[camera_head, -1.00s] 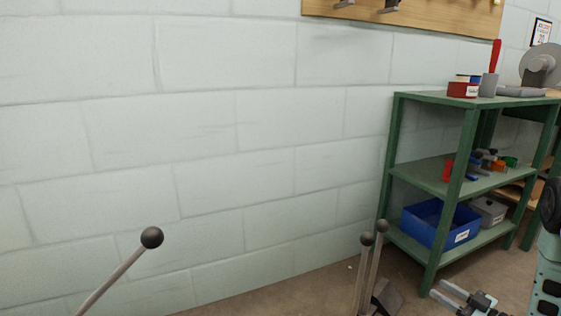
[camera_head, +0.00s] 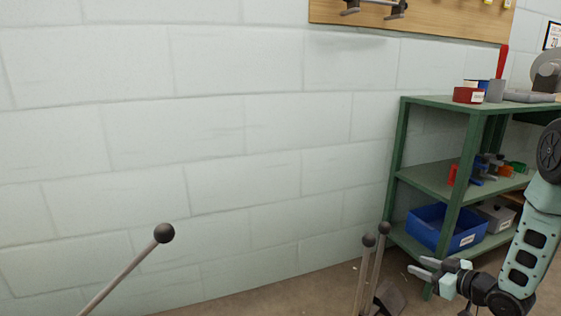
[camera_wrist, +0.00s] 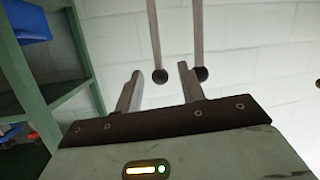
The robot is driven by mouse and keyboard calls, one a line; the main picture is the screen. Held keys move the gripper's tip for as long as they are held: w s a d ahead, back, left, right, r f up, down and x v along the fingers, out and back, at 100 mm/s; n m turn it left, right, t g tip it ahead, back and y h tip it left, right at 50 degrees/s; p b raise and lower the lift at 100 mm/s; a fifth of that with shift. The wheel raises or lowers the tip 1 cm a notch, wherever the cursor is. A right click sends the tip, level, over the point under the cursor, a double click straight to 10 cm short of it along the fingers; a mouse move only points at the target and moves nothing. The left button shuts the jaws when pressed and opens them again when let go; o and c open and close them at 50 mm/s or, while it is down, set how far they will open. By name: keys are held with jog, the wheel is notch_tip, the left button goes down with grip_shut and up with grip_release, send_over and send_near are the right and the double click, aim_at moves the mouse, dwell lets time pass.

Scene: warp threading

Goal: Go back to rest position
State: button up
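My gripper (camera_head: 422,267) is at the lower right in the head view, pointing left, in front of the green shelf. It also shows in the wrist view (camera_wrist: 160,71), where its two fingers stand apart with nothing held between them. Two levers with dark ball knobs (camera_head: 369,240) stand to the left of the gripper in the head view. In the wrist view a knob (camera_wrist: 160,76) appears between and beyond the fingertips. I cannot tell whether anything touches.
A green shelf (camera_head: 437,103) on the right carries a blue bin (camera_head: 428,233), a grey box and small items. Another ball-topped lever (camera_head: 163,233) stands at the lower left. A pale block wall (camera_head: 210,120) fills the back, with a wooden tool board (camera_head: 440,22) above.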

jog(key=w+a+r+g+h+p, duration=0.1)
jog(key=a+r+g+h+p, duration=0.15)
jog(key=a+r, duration=0.7)
jog(key=s+a+r+g+h+p, duration=0.1)
jog(key=s+a+r+g, duration=0.4)
jog(key=s+a, duration=0.4)
jog(key=s+a+r+g+h+p, duration=0.15)
jog(key=s+r, duration=0.25)
jog(key=s, duration=0.5)
jog(key=s+a+r+g+p, duration=0.1)
jog(key=s+a+r+g, duration=0.2)
jog(key=s, duration=0.7)
jog(key=s+a+r+g+h+p, duration=0.1)
jog(key=s+a+r, duration=0.3)
jog(key=s, duration=0.5)
notch_tip(320, 180, up, 38)
jog(key=d+p, duration=0.1)
jog(key=p, duration=3.7)
jog(key=shift+s+d+r+n, duration=0.15)
jog(key=shift+d+n, duration=0.1)
jog(key=shift+n, duration=0.15)
